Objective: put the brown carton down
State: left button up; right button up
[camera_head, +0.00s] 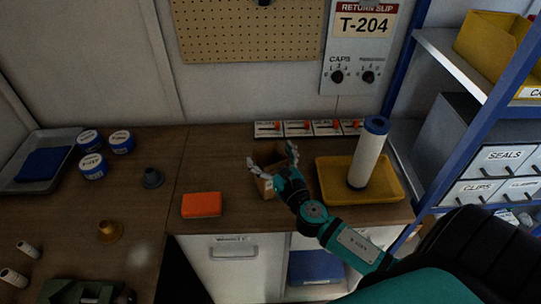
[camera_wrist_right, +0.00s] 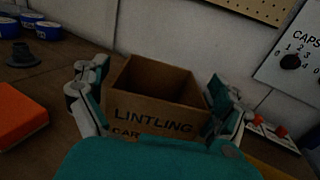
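My right gripper (camera_head: 271,158) comes in from the lower right, with a finger on each side of the carton. In the wrist view its fingers (camera_wrist_right: 157,100) lie close against the left and right walls. Whether the carton's base touches the counter is hard to tell. My left gripper is not in view.
A yellow tray (camera_head: 335,197) with a blue-capped white cylinder (camera_head: 367,155) stands right of the carton. An orange block (camera_head: 201,205) lies to its left. Red-switched panels (camera_head: 299,128) line the back wall. Blue-and-white tins (camera_head: 93,165) and a grey tray (camera_head: 62,138) are farther left.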

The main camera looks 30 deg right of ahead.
jog(key=shift+r, duration=0.2)
jog(key=s+a+b, duration=0.1)
jog(key=s+b, duration=0.2)
jog(key=s, duration=0.9)
jog(key=shift+a+b, duration=0.35)
jog(key=shift+a, duration=0.05)
